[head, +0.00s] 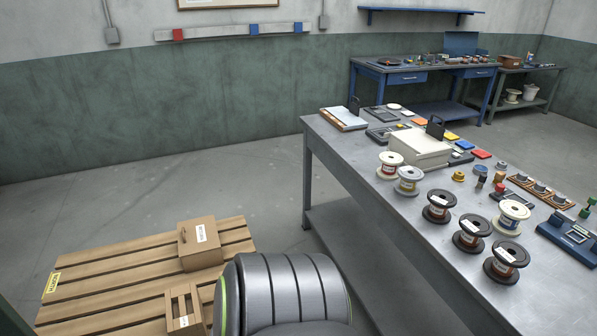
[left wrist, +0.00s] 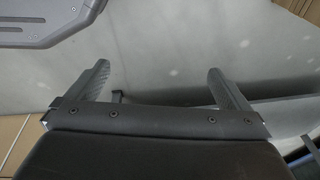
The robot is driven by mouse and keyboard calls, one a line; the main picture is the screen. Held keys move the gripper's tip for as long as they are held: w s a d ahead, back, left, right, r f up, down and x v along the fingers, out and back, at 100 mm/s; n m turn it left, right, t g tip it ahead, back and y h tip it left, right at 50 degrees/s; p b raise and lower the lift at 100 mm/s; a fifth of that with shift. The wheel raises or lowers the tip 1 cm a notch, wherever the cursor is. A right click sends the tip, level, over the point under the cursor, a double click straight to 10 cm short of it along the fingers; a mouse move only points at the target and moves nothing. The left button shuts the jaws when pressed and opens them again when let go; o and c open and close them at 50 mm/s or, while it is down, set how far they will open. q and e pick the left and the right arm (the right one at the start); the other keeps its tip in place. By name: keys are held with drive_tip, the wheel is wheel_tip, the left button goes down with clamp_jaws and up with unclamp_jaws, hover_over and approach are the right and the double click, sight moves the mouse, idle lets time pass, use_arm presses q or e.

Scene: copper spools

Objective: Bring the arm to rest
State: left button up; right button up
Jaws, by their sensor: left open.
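My left gripper (left wrist: 156,84) shows in the left wrist view. Its two fingers stand wide apart with nothing between them, over grey floor. In the head view only a dark ribbed arm link of mine shows at the bottom centre, and no gripper is visible there. My right gripper is in neither view.
A metal workbench (head: 352,158) at right holds several spools, including a dark one (head: 502,262), and a cream box (head: 417,148). A wooden pallet (head: 90,290) at lower left carries a carton (head: 200,243) and a slotted crate (head: 184,310). Floor (head: 130,195) behind the pallet is clear.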

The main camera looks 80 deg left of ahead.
use_arm(q)
drive_tip(key=s+f, duration=0.1)
drive_tip(key=s, duration=0.5)
drive_tip(key=shift+d+g, duration=0.15)
drive_tip(key=shift+g, duration=0.25)
drive_tip(key=shift+w, duration=0.1)
idle(1.1)
